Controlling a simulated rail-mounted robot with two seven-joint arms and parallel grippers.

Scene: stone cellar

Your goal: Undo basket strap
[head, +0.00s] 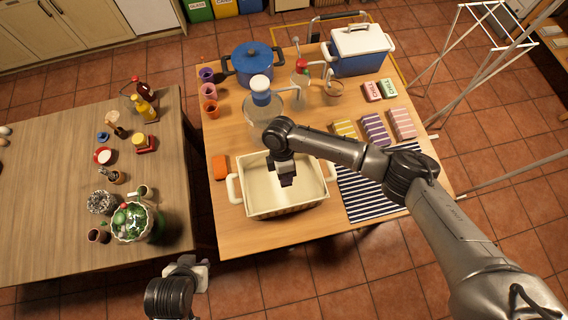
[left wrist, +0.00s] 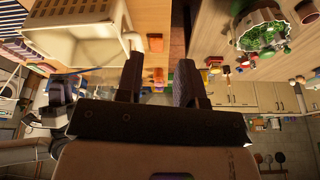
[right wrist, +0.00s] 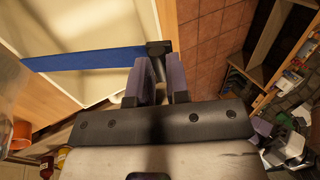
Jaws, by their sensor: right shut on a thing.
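A cream rectangular basket (head: 252,200) with side handles stands on the wooden table. My right gripper (head: 287,180) is over its inside in the head view. In the right wrist view a flat blue strap (right wrist: 80,58) crosses a cream surface and ends at a dark fitting (right wrist: 158,47). The right fingers (right wrist: 163,82) are shut on this dark end piece. The strap does not show clearly in the head view. My left gripper (head: 198,274) is off the table's front edge, left of the basket. Its fingers (left wrist: 160,82) are apart and empty, with the basket (left wrist: 80,35) beyond.
An orange block (head: 220,167) lies close left of the basket, a striped mat (head: 365,195) right of it. A second table (head: 60,220) with bottles and plants is left across a gap.

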